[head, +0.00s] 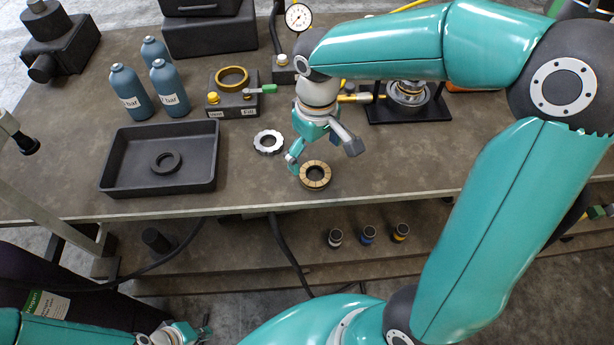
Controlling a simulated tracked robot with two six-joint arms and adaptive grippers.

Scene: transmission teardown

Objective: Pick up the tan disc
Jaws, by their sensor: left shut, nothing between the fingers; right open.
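The tan disc (315,175) is a ring with a dark central hole. It lies flat on the workbench near the front edge, right of a silver ring. My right gripper (322,160) is open just above and behind the tan disc, with fingers spread to its left and right. I cannot tell whether a finger touches it. My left gripper (203,330) is shut and empty, low at the bottom of the view, below the bench and far from the disc.
A silver notched ring (268,142) lies close left of the disc. A black tray (117,172) holds a dark ring (166,162). Blue bottles (168,84) and a fixture with a brass ring (232,78) stand behind. The bench right of the disc is clear.

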